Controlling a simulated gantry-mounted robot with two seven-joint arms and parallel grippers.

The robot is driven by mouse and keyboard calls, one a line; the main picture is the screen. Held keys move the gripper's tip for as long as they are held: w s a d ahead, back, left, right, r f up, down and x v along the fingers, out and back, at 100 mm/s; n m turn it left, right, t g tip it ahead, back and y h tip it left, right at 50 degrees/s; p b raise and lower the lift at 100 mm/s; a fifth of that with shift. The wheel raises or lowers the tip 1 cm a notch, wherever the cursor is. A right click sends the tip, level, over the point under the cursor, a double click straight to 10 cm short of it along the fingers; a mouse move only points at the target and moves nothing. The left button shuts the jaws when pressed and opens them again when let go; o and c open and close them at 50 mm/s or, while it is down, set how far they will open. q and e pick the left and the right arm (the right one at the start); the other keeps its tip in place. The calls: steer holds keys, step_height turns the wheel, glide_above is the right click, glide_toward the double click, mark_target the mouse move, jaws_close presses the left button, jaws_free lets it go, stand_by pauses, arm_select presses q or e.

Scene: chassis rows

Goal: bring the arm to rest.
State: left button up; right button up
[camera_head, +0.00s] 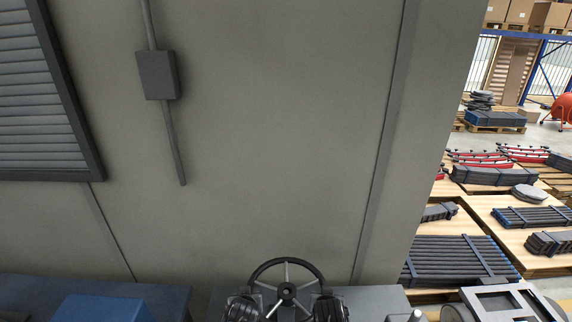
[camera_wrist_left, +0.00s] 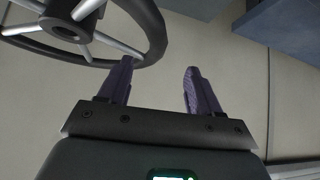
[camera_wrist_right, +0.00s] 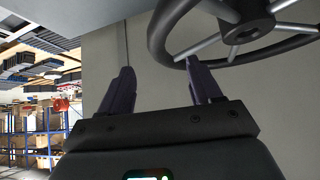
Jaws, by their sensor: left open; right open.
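A dark steering wheel (camera_head: 286,260) with light spokes and a round hub stands at the bottom middle of the head view. My left gripper (camera_head: 243,309) is by the left of its rim and my right gripper (camera_head: 331,308) by the right. In the left wrist view the left gripper (camera_wrist_left: 156,70) is open and empty, with the wheel (camera_wrist_left: 153,20) at upper left. In the right wrist view the right gripper (camera_wrist_right: 160,66) is open and empty, with the wheel (camera_wrist_right: 160,28) at upper right. One fingertip of each gripper overlaps the rim in view; I cannot tell whether they touch.
A grey wall (camera_head: 270,130) with a louvred panel (camera_head: 40,100) and a small box (camera_head: 157,75) fills the back. A blue block (camera_head: 100,308) is at lower left. Beyond the wall's right edge, pallets of dark bars (camera_head: 455,258) lie on the floor.

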arm_select(q)
steer(key=shift+v, duration=1.2)
arm_select(e)
steer(key=shift+v, duration=1.2)
